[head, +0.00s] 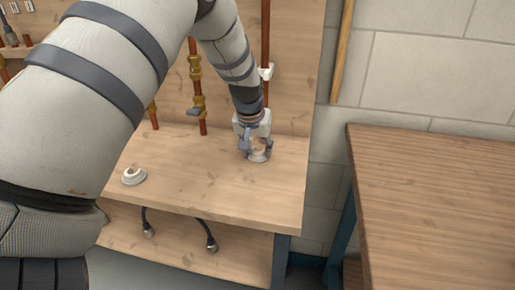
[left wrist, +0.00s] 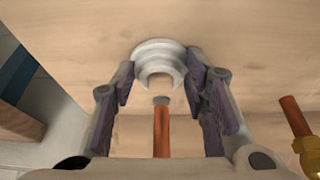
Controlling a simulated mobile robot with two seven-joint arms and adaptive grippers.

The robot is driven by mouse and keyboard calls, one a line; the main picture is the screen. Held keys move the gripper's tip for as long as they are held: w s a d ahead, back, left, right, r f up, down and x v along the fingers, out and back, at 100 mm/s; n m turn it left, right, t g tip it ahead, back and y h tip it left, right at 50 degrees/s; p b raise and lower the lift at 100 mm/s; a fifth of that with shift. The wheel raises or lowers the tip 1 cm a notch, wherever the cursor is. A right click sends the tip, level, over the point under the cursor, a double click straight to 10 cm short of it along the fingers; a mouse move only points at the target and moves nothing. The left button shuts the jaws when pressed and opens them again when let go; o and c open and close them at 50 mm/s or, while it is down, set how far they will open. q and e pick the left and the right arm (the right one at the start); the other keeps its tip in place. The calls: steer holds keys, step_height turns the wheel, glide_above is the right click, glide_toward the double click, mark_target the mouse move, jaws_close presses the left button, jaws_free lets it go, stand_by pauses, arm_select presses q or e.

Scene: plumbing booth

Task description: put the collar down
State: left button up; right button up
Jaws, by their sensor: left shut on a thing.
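My left gripper (head: 256,145) is low over the right part of the wooden bench top (head: 215,180), pointing down. It is shut on a pale, stepped, ring-shaped collar (head: 260,156), which is largely hidden by the fingers in the head view. In the left wrist view the collar (left wrist: 160,58) sits between the two fingertips (left wrist: 163,88), with the wood behind it. The collar is at or just above the bench top; I cannot tell whether it touches. My right gripper is in neither view.
A second pale round piece (head: 133,176) stands on the bench's left front. Copper pipes with brass fittings (head: 199,105) run up the back panel. Two dark hoses (head: 208,236) hang below the front edge. Another wooden table (head: 440,200) stands to the right, across a gap.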

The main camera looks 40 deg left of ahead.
arm_select(q)
steer(key=shift+f, duration=0.1)
steer(key=o, duration=1)
steer(key=shift+r, duration=0.35)
steer(key=p+v, duration=0.2)
steer(key=v, duration=0.9)
steer(key=shift+s+d+r, duration=0.1)
steer(key=shift+s+r, duration=0.15)
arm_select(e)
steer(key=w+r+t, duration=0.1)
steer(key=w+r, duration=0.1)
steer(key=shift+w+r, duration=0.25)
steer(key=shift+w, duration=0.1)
arm_select(q)
steer(key=shift+f, duration=0.1)
